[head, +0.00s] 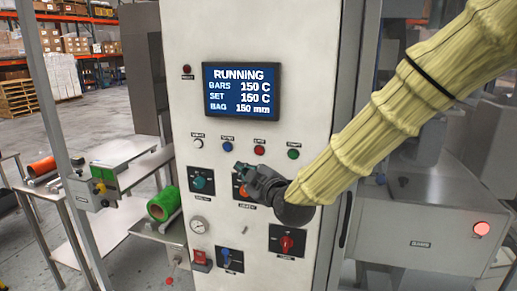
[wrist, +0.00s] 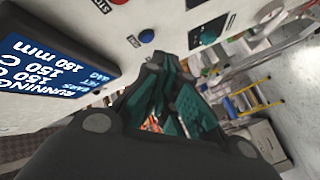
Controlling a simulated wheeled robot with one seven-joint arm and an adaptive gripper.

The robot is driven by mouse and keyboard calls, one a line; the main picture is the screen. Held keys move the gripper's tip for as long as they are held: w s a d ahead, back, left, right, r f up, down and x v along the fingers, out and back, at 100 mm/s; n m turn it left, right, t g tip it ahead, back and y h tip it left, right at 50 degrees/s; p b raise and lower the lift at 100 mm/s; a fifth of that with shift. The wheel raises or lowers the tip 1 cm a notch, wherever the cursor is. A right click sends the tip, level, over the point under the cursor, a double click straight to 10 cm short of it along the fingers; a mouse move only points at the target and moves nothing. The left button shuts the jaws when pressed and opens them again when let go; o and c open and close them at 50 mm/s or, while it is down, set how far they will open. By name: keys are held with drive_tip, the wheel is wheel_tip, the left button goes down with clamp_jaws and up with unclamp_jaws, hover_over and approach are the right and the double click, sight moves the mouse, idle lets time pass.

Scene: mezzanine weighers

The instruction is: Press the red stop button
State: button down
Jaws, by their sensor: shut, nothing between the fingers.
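The red button (head: 259,150) sits on the white panel in a row of small buttons, between a blue button (head: 227,147) and a green button (head: 293,154). In the wrist view a red button (wrist: 119,2) is cut by the top edge, beside partly readable lettering, and the blue button (wrist: 147,36) is below it. My gripper (head: 240,174) is shut and empty in front of the panel. In the head view it appears below and left of the red button. Its fingers (wrist: 157,62) reach upward in the wrist view. No contact with the red button shows.
The display (head: 241,91) above the buttons reads RUNNING. A red lit button (head: 481,229) is on the right-hand machine. A green roll (head: 163,204) lies at left.

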sight(255, 153)
drive_tip(key=shift+a+r, duration=0.1)
drive_tip(key=shift+r, duration=0.65)
drive_tip(key=shift+w, duration=0.2)
drive_tip(key=shift+w+d+p, duration=0.15)
drive_tip(key=shift+w+d, duration=0.3)
drive_tip(key=shift+w, duration=0.9)
drive_tip(key=shift+w+d+p, duration=0.15)
drive_tip(key=shift+w+d, duration=0.3)
drive_tip(key=shift+w, duration=0.9)
drive_tip(key=shift+w+d+p, duration=0.15)
drive_tip(key=shift+w+d, duration=0.3)
drive_tip(key=shift+w, duration=0.9)
drive_tip(key=shift+w+f, duration=0.1)
drive_tip(key=shift+w, duration=0.1)
drive_tip(key=shift+w+d, duration=0.1)
drive_tip(key=shift+w, duration=0.1)
